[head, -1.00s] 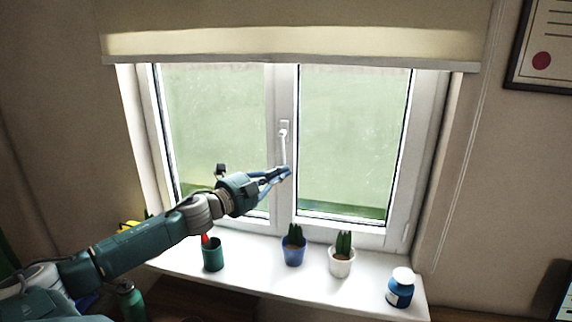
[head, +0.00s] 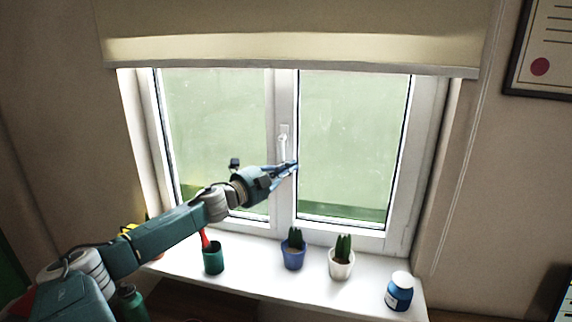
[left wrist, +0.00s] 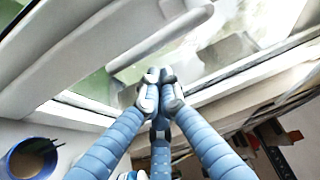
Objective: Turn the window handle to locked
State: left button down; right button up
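The white window handle (head: 283,142) sits on the middle window frame. Its lever hangs down, and its lower end is hard to make out behind my left gripper (head: 294,165). In the left wrist view the handle lever (left wrist: 160,40) is a pale bar slanting across the top, just beyond the fingertips. My left gripper also shows there (left wrist: 160,78), with its blue fingers drawn together and nothing seen between the tips. The tips are close to the lever; I cannot tell whether they touch it. My right gripper is not in view.
On the sill (head: 255,267) stand a green cup (head: 213,258), a blue cactus pot (head: 293,256), a white cactus pot (head: 341,265) and a blue jar with white lid (head: 399,292). A blind (head: 290,50) hangs above.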

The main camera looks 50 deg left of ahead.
pick_arm(q)
jog(key=shift+s+a+f, duration=0.1)
jog(key=shift+s+a, duration=0.15)
jog(key=shift+a, duration=0.25)
jog(key=shift+s+a, duration=0.3)
jog(key=shift+a, duration=0.3)
jog(key=shift+p, duration=0.3)
